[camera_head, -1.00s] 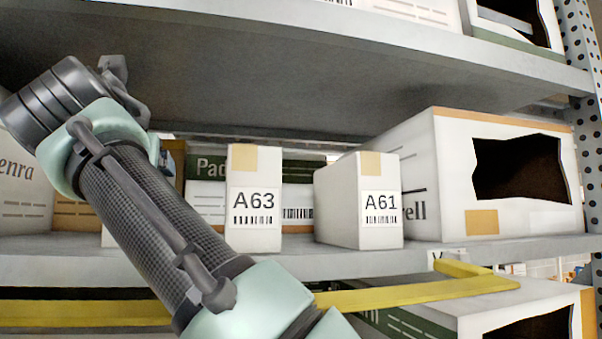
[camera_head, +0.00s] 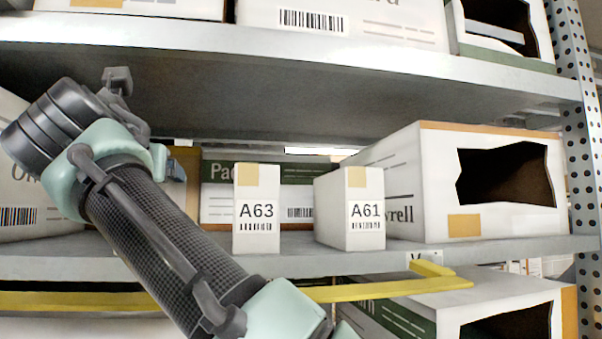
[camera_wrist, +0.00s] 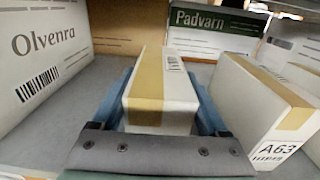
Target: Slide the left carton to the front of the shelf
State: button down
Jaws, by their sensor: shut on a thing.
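The left carton (camera_wrist: 162,102) is a white box with a tan tape strip along its top and a barcode label near the far end. In the wrist view it stands on the shelf between the two blue fingers of my gripper (camera_wrist: 163,108), which is shut on its sides. The gripper's grey palm covers the carton's near lower part.
Carton A61 (camera_head: 365,237) stands right of A63, beside a large torn-open box (camera_head: 440,190). The Olvenra box (camera_wrist: 45,50) is close on the left; the Padvarn box (camera_wrist: 215,32) is behind. An upper shelf (camera_head: 400,65) hangs above; a yellow bar (camera_head: 390,290) runs below the front edge.

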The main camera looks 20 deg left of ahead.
jog(key=shift+w+a, duration=0.1)
jog(key=shift+a, duration=0.05)
grip_release()
jog(key=b+v, duration=0.7)
jog(key=v, duration=0.6)
dwell(0.3)
